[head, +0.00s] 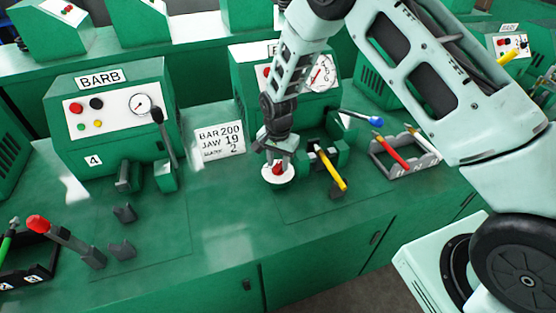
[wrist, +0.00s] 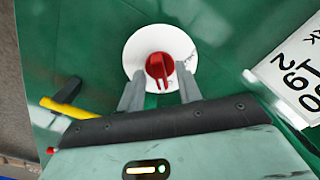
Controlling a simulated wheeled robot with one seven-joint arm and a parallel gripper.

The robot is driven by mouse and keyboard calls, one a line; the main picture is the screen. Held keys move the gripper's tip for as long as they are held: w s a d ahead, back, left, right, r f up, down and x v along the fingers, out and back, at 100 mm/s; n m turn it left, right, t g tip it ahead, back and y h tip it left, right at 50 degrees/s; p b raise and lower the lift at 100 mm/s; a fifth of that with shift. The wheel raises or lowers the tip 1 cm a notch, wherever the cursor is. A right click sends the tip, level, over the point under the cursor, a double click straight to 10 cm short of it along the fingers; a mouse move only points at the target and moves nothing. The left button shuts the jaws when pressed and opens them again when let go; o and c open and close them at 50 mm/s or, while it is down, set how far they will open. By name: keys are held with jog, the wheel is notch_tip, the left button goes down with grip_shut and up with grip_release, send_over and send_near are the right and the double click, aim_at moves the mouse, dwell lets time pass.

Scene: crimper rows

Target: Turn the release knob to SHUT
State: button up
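The release knob (head: 278,169) is a small red knob with a bar-like grip, on a white round dial on the green bench top. In the wrist view the knob (wrist: 158,66) sits near the top middle, its bar pointing down toward my gripper. Marks on the white dial (wrist: 139,48) are too small to read. My gripper (wrist: 160,82) is open, with one grey finger on each side of the knob's lower end and visible gaps to it. In the head view my gripper (head: 277,158) is low over the dial and hides part of the knob.
A yellow-handled lever (head: 330,170) stands close right of the dial. A tray (head: 407,165) with red and white handled tools lies further right. A sign (head: 219,140) reading BAR 200, JAW 19 stands left behind.

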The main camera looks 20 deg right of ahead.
grip_shut()
jog(key=shift+n, duration=0.3)
jog(key=n+b, duration=0.2)
jog(key=n, duration=0.1)
jog(key=shift+n, duration=0.4)
jog(key=n+b, duration=0.1)
jog(key=n, duration=0.3)
jog(key=shift+n+b, duration=0.3)
jog(key=shift+b, duration=0.1)
jog(key=n, duration=0.4)
jog(key=shift+b, duration=0.4)
jog(key=shift+r+n, duration=0.1)
jog(key=shift+n, duration=2.4)
